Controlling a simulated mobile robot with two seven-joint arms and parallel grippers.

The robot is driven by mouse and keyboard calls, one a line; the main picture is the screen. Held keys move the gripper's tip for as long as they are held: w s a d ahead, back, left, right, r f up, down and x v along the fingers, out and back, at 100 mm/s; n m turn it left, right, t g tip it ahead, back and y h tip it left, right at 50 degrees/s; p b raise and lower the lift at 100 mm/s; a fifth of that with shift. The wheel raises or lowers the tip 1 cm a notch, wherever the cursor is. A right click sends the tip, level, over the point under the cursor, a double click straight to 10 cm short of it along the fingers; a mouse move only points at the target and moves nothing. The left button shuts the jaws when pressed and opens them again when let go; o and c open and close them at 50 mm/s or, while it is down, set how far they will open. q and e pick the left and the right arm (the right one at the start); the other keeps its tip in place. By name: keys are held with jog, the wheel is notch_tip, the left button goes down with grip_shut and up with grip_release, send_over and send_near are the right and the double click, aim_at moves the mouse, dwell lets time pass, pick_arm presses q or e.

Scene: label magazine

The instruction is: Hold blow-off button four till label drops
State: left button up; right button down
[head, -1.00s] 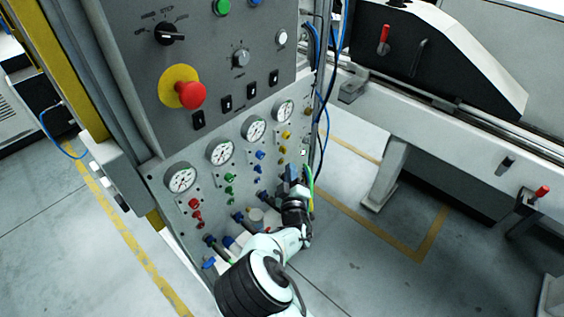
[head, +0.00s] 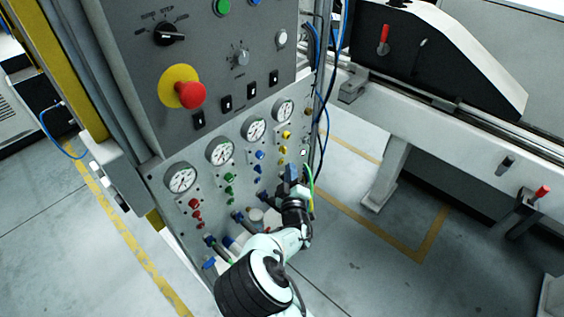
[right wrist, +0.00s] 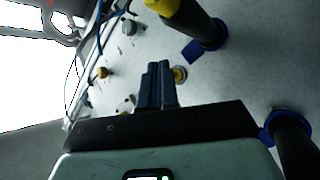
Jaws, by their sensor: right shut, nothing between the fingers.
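The grey panel (head: 232,163) has red, green, blue and yellow fittings under its gauges. Two yellow knobs (head: 284,142) sit below the rightmost gauge (head: 284,110). My right gripper (head: 291,173) is in front of the lower right part of the panel and hides what lies behind it. In the right wrist view its two dark fingers (right wrist: 158,80) are together with nothing between them. A small yellow-ringed button (right wrist: 180,74) shows just right of the fingertips; I cannot tell if they touch it. No label can be made out. My left gripper is not in view.
Blue and black cables (head: 322,110) hang along the panel's right edge. A red emergency stop (head: 190,95) on a yellow disc sits higher up. Dark hose fittings (right wrist: 209,35) stick out near the fingers. Open floor lies to the right, before a long machine (head: 440,150).

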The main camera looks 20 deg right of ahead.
jog(key=shift+w, duration=0.15)
jog(key=shift+w+a, duration=0.15)
jog(key=shift+w, duration=0.1)
jog(key=shift+w+a, duration=0.2)
jog(key=shift+w, duration=0.15)
dwell(1.8)
dwell(0.5)
jog(key=shift+s+d+p, duration=0.35)
jog(key=shift+s, duration=0.4)
jog(key=shift+s, duration=0.1)
jog(key=s, duration=0.1)
jog(key=s+d+p, duration=0.1)
jog(key=s, duration=0.1)
jog(key=s+d, duration=0.1)
jog(key=shift+s, duration=0.25)
